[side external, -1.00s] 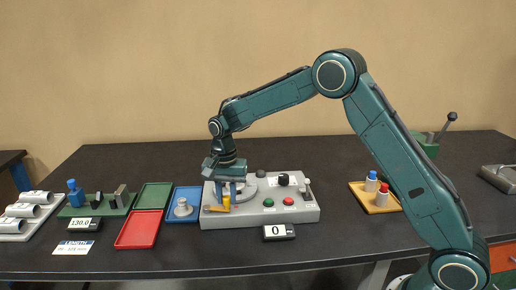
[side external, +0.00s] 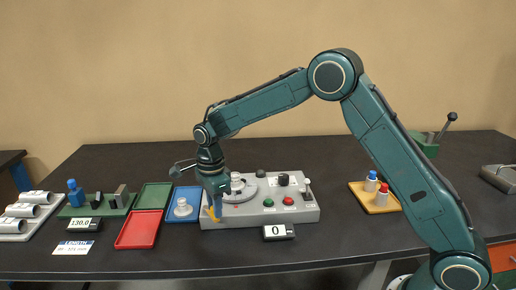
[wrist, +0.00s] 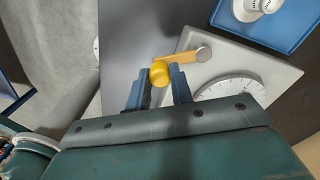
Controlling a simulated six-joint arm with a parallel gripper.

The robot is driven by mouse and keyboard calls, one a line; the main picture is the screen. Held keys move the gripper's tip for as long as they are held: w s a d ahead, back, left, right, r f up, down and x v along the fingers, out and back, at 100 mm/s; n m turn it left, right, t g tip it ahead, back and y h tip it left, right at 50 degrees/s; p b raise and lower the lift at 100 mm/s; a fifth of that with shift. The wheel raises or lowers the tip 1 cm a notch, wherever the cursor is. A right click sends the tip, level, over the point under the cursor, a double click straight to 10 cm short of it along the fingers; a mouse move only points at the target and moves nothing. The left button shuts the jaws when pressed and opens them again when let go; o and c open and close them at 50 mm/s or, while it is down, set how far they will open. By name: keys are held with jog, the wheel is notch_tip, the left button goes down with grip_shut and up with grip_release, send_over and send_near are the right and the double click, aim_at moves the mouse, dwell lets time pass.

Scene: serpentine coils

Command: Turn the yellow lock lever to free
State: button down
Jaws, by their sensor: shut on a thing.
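The yellow lock lever (wrist: 183,57) is on the grey control box (wrist: 276,72). In the wrist view it runs from a round grey pivot to a yellow knob (wrist: 160,72). My gripper (wrist: 160,82) has its two blue fingers on either side of that knob and is shut on it. In the side view my gripper (side external: 215,208) is at the left end of the box, and a bit of the yellow lever (side external: 212,215) shows below it. The rest of the lever is hidden there by the gripper.
The box carries a graduated dial (wrist: 234,91), a green button (side external: 268,202), a red button (side external: 288,201), a black knob (side external: 283,179) and a toggle lever (side external: 306,187). A display (side external: 278,232) reading 0 stands in front. A blue tray (side external: 172,215) lies close to the left.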

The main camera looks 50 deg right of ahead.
jog(key=shift+w+a+r+m, duration=0.15)
jog(key=shift+a+m, duration=0.3)
jog(key=shift+m, duration=0.45)
jog(key=shift+w, duration=0.1)
jog(key=c, duration=1.2)
grip_release()
jog(key=shift+c, duration=0.2)
notch_tip(320, 180, up, 14)
